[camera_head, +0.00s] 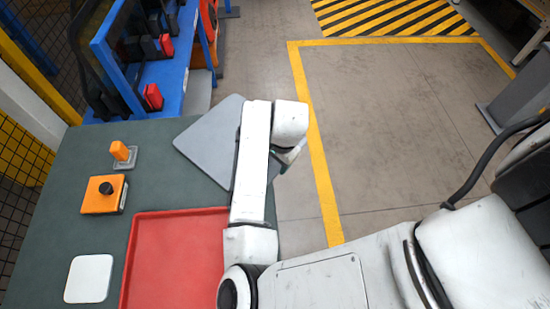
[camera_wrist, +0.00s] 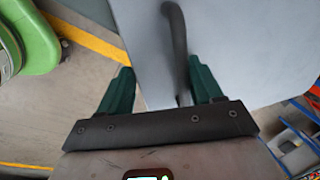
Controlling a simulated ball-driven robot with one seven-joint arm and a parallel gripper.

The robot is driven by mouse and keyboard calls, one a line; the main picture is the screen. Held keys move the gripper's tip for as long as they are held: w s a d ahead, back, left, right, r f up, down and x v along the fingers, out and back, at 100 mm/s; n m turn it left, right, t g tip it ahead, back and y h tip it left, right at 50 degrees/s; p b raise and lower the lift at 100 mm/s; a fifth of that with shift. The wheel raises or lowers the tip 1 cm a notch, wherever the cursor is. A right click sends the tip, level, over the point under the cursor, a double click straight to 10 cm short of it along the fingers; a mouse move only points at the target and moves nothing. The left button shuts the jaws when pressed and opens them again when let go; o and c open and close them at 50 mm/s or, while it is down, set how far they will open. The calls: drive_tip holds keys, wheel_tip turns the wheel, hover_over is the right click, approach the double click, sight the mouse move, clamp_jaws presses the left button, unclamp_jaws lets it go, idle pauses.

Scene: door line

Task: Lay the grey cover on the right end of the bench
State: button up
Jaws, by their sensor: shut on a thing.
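The grey cover (camera_head: 208,138) is a flat plate at the far right corner of the dark green bench (camera_head: 60,210). It reaches past the bench's far edge, and my arm hides its right part. In the wrist view the cover (camera_wrist: 245,40) fills the upper middle and right, with a dark bar handle (camera_wrist: 178,40) on it. My gripper (camera_wrist: 160,66) has its green fingers either side of this handle and is shut on it. In the head view my gripper is mostly hidden behind my wrist. I cannot tell whether the cover touches the bench.
A red tray (camera_head: 165,260) lies on the near part of the bench. An orange box with a black knob (camera_head: 103,194), an orange block on a grey plate (camera_head: 122,153) and a white plate (camera_head: 89,279) lie left. A blue rack (camera_head: 172,75) stands beyond. Open floor lies right.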

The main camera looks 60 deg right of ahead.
drive_tip(key=o, duration=1.4)
drive_tip(key=shift+f, duration=0.1)
wheel_tip(320, 180, up, 12)
drive_tip(key=s, duration=0.2)
drive_tip(key=w+d+r+n+t+h, duration=0.1)
drive_tip(key=d+r+n+h, duration=0.4)
drive_tip(key=d+n, duration=0.3)
drive_tip(key=s+a+f+n+g+y, duration=0.2)
drive_tip(key=s+a+f+n+y, duration=0.3)
drive_tip(key=s+a+f+n, duration=0.5)
drive_tip(key=s+a+f, duration=0.3)
drive_tip(key=a+f, duration=0.3)
drive_tip(key=a, duration=0.1)
drive_tip(key=shift+s+a+f+n+b, duration=0.15)
drive_tip(key=shift+s+f+n+b, duration=0.05)
drive_tip(key=shift+f+n+b, duration=0.15)
